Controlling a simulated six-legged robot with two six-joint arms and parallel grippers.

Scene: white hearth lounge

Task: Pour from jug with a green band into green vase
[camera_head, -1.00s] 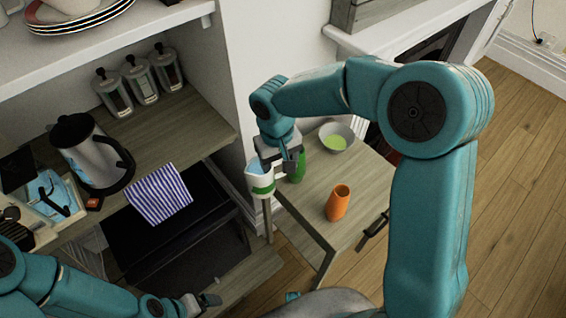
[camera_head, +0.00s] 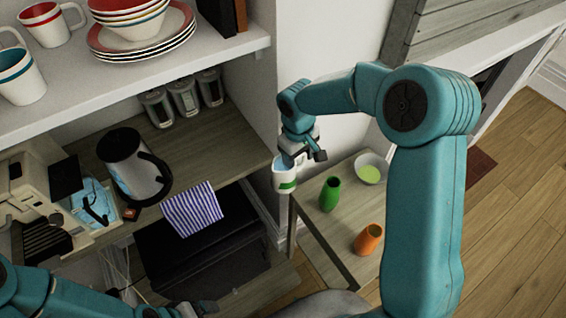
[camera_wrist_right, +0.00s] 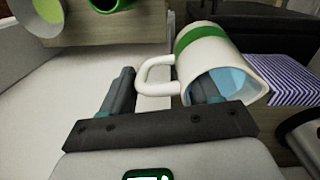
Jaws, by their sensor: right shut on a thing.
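The white jug with a green band (camera_head: 285,180) is held by my right gripper (camera_head: 298,158), left of the green vase and apart from it. In the right wrist view the jug (camera_wrist_right: 205,42) has its handle between the fingers of my right gripper (camera_wrist_right: 165,95), one finger reaching into its mouth. Light blue shows inside the jug. It looks roughly upright in the head view. The green vase (camera_head: 331,191) stands upright on the small wooden table (camera_head: 322,236); its rim (camera_wrist_right: 108,4) shows in the wrist view. My left gripper (camera_head: 197,309) is at the bottom edge, its fingers unclear.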

